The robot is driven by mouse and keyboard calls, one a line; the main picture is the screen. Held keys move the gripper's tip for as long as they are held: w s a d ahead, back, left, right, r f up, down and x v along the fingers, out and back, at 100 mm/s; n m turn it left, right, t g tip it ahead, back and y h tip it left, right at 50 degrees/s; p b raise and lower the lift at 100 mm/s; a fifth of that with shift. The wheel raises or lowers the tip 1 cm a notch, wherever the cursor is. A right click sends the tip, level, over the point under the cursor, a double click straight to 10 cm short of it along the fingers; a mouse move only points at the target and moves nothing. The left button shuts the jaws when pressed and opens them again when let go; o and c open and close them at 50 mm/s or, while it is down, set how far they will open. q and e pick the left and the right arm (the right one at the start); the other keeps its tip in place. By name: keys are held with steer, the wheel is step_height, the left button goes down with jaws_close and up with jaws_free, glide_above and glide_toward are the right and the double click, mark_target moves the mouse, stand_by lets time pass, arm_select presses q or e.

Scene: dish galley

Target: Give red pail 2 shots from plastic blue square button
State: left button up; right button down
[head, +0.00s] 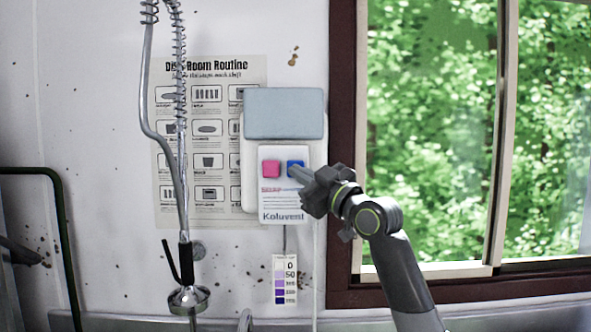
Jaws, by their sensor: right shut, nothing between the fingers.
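The blue square button (291,164) is on the right of the white dispenser panel (284,215) on the wall. No red pail is in view. My left gripper is not clearly seen.
A spring hose with a spray head (188,298) hangs left of the dispenser, before a poster (208,225). A colour scale card (285,280) hangs below. A window frame (343,120) stands at right, and a dark green rail (62,225) at far left.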

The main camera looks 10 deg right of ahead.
steer(key=shift+w+d, duration=0.15)
steer(key=shift+w, duration=0.65)
stand_by(1.0)
steer(key=shift+s, duration=0.1)
steer(key=shift+s+a+f, duration=0.15)
steer(key=shift+s+a, duration=0.05)
steer(key=shift+s, duration=0.75)
steer(key=shift+s+a, duration=0.2)
steer(key=shift+s, duration=0.65)
steer(key=shift+s+a, duration=0.15)
steer(key=shift+s, duration=0.65)
steer(key=shift+s+a, duration=0.2)
steer(key=shift+s, duration=0.65)
